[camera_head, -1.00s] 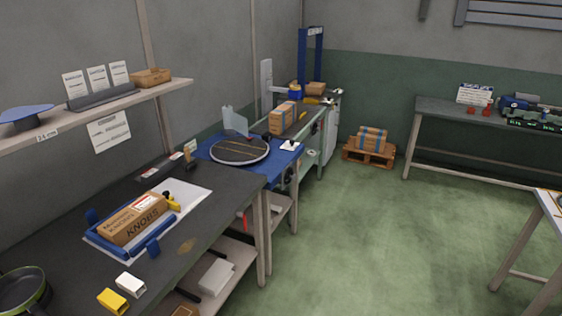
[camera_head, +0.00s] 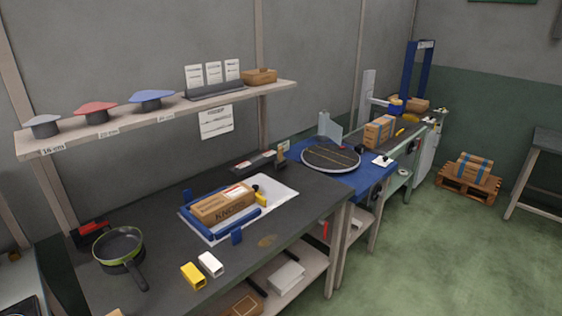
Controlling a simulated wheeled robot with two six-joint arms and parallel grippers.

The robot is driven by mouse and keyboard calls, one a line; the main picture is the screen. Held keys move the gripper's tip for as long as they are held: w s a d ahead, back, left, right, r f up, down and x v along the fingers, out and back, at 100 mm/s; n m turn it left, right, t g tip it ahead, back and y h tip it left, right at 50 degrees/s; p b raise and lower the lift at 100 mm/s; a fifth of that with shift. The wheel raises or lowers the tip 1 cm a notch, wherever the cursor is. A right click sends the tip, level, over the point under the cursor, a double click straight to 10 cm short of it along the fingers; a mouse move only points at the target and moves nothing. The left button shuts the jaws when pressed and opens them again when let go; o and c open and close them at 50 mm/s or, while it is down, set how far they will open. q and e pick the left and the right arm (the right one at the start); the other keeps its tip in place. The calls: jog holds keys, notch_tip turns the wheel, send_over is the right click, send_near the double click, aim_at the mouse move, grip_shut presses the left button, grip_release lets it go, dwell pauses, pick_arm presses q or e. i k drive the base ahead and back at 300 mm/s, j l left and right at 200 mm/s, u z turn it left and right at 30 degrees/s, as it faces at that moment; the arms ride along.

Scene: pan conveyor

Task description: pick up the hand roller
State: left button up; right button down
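I cannot make out the hand roller for certain. A small yellow-and-black item (camera_head: 260,196) lies at the right end of the cardboard box marked KNOBS (camera_head: 222,204) on the dark workbench (camera_head: 300,212). A red-and-black item (camera_head: 91,231) sits at the bench's back left; its kind is too small to tell. Neither of my grippers shows in the head view.
A green-rimmed pan (camera_head: 119,246) stands on the bench's left. Yellow (camera_head: 193,275) and white (camera_head: 210,264) blocks lie near the front edge. A shelf (camera_head: 130,122) holds coloured lids above. A round disc (camera_head: 331,155) lies on the blue station beyond. Green floor (camera_head: 430,265) is clear at right.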

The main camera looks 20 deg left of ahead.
aim_at(280, 164)
jog(key=i+l+u, duration=0.1)
jog(key=u, duration=0.3)
jog(key=i+l+u, duration=0.2)
jog(key=u, duration=0.15)
jog(key=i+l+u, duration=0.1)
jog(key=i+l, duration=0.15)
jog(key=i+l+u, duration=0.1)
jog(key=i+l, duration=0.15)
jog(key=l, duration=0.15)
jog(key=i+l, duration=0.25)
jog(key=l, duration=0.15)
jog(key=i+l+u, duration=0.25)
jog(key=i+l, duration=0.25)
jog(key=l, duration=0.25)
